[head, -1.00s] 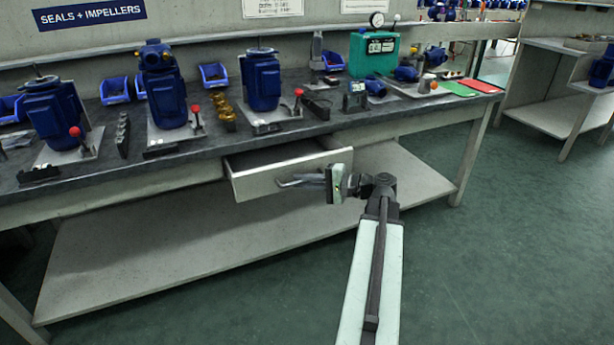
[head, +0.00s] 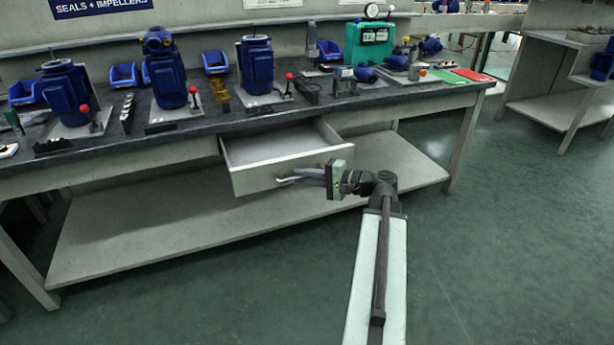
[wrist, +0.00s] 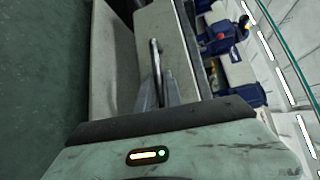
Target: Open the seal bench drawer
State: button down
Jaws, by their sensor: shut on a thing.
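The seal bench drawer (head: 260,178) is pulled out from under the bench top in the head view, and its pale, empty-looking interior shows. My gripper (head: 285,180) is at the drawer's front face, shut on the drawer handle; the fingers hide most of the handle. In the wrist view the handle (wrist: 154,50) shows as a thin bar running up from between my gripper's fingers (wrist: 158,92). The drawer front also shows in the wrist view (wrist: 172,35).
The bench top (head: 215,127) carries blue pumps (head: 165,75), blue bins (head: 215,62) and a teal test unit (head: 368,45). A lower shelf (head: 150,230) runs beneath the drawer. Green floor (head: 490,240) is clear in front and to the right.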

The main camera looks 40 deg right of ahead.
jog(key=shift+a, duration=0.25)
jog(key=c, duration=1.8)
grip_release()
jog(key=shift+o, duration=0.2)
jog(key=shift+s+d, duration=0.1)
jog(key=shift+s, duration=0.05)
jog(key=p+v, duration=0.1)
jog(key=v, duration=0.6)
jog(key=shift+s, duration=0.2)
jog(key=shift+s+d, duration=0.1)
jog(key=shift+d, duration=0.05)
